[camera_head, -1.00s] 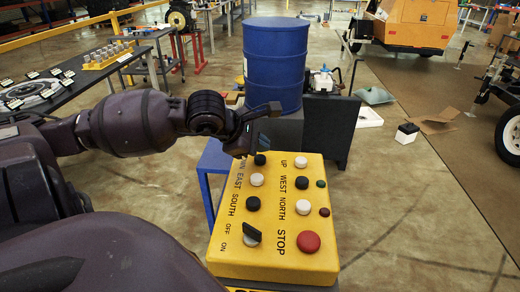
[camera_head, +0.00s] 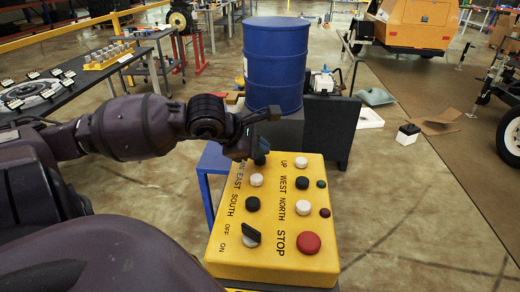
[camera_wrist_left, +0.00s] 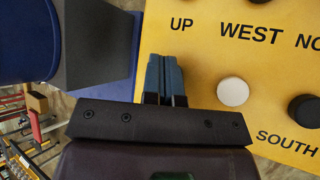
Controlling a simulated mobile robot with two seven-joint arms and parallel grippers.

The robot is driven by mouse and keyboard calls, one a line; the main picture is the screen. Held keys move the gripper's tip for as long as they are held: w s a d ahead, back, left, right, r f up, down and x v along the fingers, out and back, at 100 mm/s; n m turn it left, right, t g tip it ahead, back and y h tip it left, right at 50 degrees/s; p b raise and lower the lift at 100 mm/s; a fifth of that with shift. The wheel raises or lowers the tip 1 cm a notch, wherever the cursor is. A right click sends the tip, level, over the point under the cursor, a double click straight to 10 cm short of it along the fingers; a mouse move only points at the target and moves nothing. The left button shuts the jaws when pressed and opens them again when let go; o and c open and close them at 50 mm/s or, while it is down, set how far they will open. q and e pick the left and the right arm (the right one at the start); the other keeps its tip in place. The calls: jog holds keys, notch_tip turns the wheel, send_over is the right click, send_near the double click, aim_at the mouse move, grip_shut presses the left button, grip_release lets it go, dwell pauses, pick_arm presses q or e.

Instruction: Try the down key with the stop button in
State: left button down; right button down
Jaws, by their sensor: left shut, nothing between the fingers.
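The yellow control box (camera_head: 277,255) carries black and white keys, with printed labels. The red stop button (camera_head: 308,243) is at its near right corner; I cannot tell whether it is pushed in. The black down key (camera_head: 261,160) is at the far left of the box, partly behind my left gripper (camera_head: 258,150). My left gripper is shut and empty, its fingers over the down key. In the left wrist view the blue-grey fingers (camera_wrist_left: 165,72) lie together over the yellow face, and the down key is hidden. I cannot tell whether they touch it. My right gripper is not in view.
A white key (camera_head: 257,180) and a black key (camera_head: 253,204) sit nearer in the same column, before the off/on switch (camera_head: 251,235). The white up key (camera_head: 301,162) is to the right. A blue barrel (camera_head: 276,65) stands behind the box.

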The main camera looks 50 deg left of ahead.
aim_at(259, 159)
pick_arm(q)
jog(key=shift+f, duration=0.6)
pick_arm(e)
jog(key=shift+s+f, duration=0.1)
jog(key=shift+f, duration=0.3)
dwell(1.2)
pick_arm(q)
jog(key=shift+r, duration=0.2)
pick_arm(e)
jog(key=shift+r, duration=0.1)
pick_arm(q)
jog(key=shift+r, duration=0.85)
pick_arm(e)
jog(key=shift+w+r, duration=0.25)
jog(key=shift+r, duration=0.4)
